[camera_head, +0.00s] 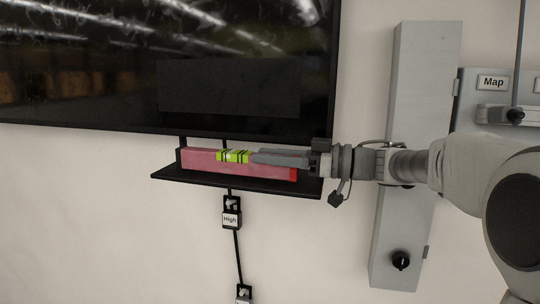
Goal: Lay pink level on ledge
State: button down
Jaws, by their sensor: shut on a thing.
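The pink level (200,162) is a long pink bar with a yellow-green vial window near its middle and a red right end. It lies lengthwise along the black ledge (262,188) below the dark screen. It looks to be resting on the ledge, though I cannot tell if its whole underside touches. My gripper (254,157) reaches in from the right and is shut on the level near the vial. The gripper's fingers cover part of the level's upper right side.
A large dark screen (230,85) hangs above the ledge. A tall grey wall box (410,110) stands behind my arm, with a "Map" panel (492,82) at right. The wall at lower left is bare.

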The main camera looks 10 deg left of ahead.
jog(key=shift+f, duration=0.4)
jog(key=shift+c, duration=2)
grip_release()
jog(key=shift+f, duration=0.1)
jog(key=r, duration=0.2)
jog(key=d+r, duration=0.1)
jog(key=r, duration=0.1)
jog(key=shift+r+b, duration=0.35)
jog(key=shift+b, duration=0.05)
jog(key=d+r, duration=0.2)
jog(key=d, duration=0.1)
jog(key=d+r, duration=0.2)
jog(key=d, duration=0.2)
jog(key=s+d+r, duration=0.1)
jog(key=d+r, duration=0.1)
jog(key=d, duration=0.1)
jog(key=shift+s+d+r+b, duration=0.1)
jog(key=shift+d+r+b, duration=0.1)
jog(key=shift+d+b, duration=0.15)
